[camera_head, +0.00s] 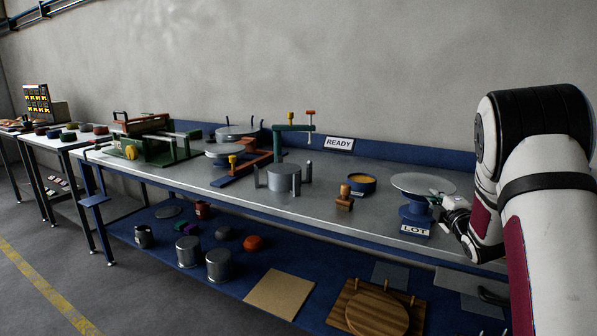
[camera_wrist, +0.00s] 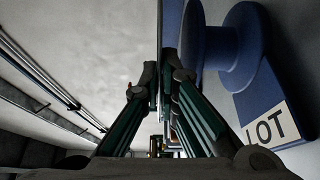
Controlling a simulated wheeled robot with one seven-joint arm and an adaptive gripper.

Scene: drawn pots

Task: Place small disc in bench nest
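A thin grey disc (camera_head: 422,183) lies flat on a blue pedestal (camera_head: 415,211) marked LOT, at the right of the bench. I cannot tell for sure that it is the small disc. My gripper (camera_head: 437,199) is at the disc's right edge. In the wrist view my fingertips (camera_wrist: 166,76) lie on either side of the disc's edge-on strip (camera_wrist: 171,25), beside the pedestal (camera_wrist: 218,45). Whether they press on it is unclear. No nest is labelled; a grey cylinder with upright posts (camera_head: 284,180) and a round plate on a fixture (camera_head: 223,150) stand further left.
A READY sign (camera_head: 339,144) is behind. A green post (camera_head: 294,128) rises mid-bench. The lower shelf holds tins (camera_head: 218,264) and a round wooden board (camera_head: 377,313).

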